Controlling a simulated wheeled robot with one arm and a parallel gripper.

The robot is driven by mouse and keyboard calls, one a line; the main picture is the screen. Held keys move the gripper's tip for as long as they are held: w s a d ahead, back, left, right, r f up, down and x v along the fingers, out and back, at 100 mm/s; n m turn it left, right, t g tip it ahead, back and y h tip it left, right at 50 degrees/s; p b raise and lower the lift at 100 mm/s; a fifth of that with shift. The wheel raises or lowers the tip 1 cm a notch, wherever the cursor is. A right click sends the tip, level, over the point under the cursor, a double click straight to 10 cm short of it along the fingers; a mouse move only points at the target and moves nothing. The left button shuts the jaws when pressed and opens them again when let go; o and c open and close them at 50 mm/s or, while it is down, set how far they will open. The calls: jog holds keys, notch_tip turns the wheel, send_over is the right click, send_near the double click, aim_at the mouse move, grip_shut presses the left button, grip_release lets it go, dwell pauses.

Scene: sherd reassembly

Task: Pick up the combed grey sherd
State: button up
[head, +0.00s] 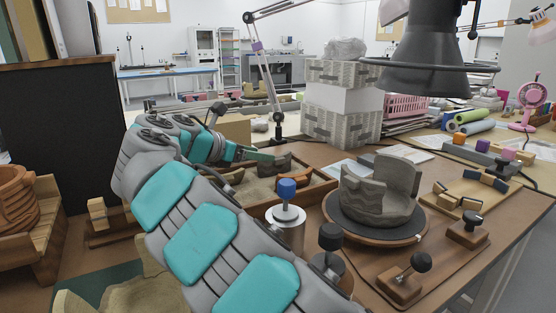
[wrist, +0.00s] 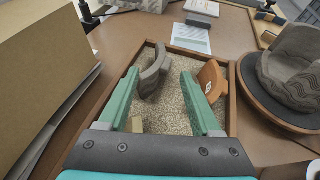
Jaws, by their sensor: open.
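The grey sherd (wrist: 153,76), curved and standing on edge, is in a sand-filled wooden tray (wrist: 232,100). In the wrist view it lies ahead between the fingertips, closer to the left one. Combing on it is too small to make out. My gripper (wrist: 160,75) is open, its two green fingers apart with nothing held. In the head view my gripper (head: 268,155) is over the tray (head: 312,193), close to a grey-brown sherd (head: 278,164). I cannot tell whether a finger touches it. My arm hides part of the tray.
An orange-brown sherd (wrist: 212,79) stands by the right finger. A partly built grey vessel (head: 380,190) sits on a round turntable (head: 352,229) to the right. A cardboard box (wrist: 40,75) stands close on the left.

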aim_at(280, 156)
jog(key=shift+w+d+f, duration=0.2)
jog(key=shift+w+d, duration=0.15)
jog(key=shift+w, duration=0.2)
jog(key=shift+s+d+x, duration=0.1)
jog(key=shift+d+x, duration=0.1)
jog(key=shift+x, duration=1.5)
jog(key=shift+s+d+x, duration=0.1)
jog(key=shift+d+x, duration=0.05)
jog(key=shift+x, duration=1.55)
jog(key=shift+s+r, duration=0.1)
grip_shut()
